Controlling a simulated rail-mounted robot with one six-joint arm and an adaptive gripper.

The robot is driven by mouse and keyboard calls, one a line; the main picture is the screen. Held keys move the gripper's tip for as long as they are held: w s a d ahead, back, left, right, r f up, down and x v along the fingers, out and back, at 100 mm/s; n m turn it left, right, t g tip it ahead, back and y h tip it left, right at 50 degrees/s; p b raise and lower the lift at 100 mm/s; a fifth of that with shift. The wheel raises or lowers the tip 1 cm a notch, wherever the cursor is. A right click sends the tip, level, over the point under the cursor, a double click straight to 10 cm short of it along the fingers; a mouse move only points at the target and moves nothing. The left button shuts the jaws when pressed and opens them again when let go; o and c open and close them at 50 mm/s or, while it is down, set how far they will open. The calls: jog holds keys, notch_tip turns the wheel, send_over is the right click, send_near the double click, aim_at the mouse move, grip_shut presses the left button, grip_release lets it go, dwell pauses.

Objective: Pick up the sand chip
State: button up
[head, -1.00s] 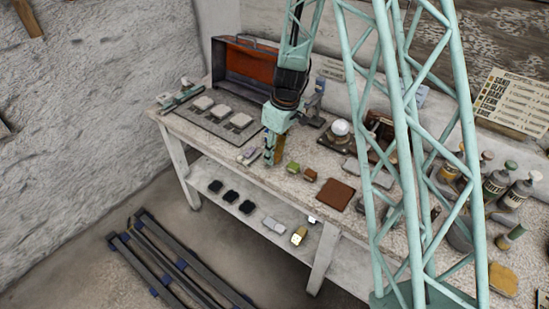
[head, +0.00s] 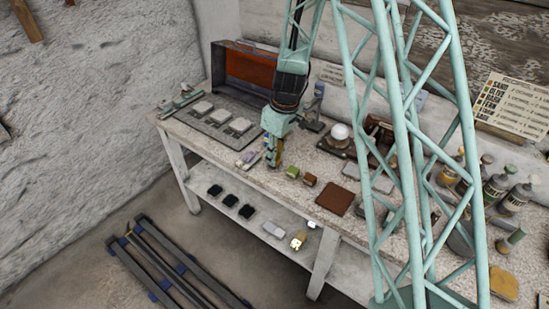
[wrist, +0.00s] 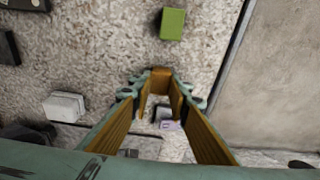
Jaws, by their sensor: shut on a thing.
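My gripper (head: 274,163) is low over the worktable, left of the green chip (head: 292,171). In the wrist view my gripper (wrist: 161,82) has its mustard-lined fingers closed in on a small sand-coloured piece, the sand chip (wrist: 160,79). The chip is mostly hidden between the fingers and close to them in colour. I cannot tell how far it is off the table. The green chip also shows in the wrist view (wrist: 172,24), ahead of the fingertips and apart from them. A brown chip (head: 310,180) sits to the right of the green one.
A brown square mat (head: 335,201) lies to the right. A grey tray with pale blocks (head: 198,121) is at the left, by an open orange-lined box (head: 252,67). A white ball (head: 340,132) stands on a dark stand behind. Bottles (head: 496,185) stand at the far right.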

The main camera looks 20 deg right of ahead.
jog(key=shift+r, duration=1.4)
jog(key=shift+s+r, duration=0.15)
jog(key=shift+r, duration=0.1)
jog(key=s+r+b, duration=0.1)
jog(key=s, duration=1.4)
jog(key=shift+s+r+b, duration=0.15)
jog(key=shift+s+b, duration=0.25)
jog(key=shift+d, duration=0.15)
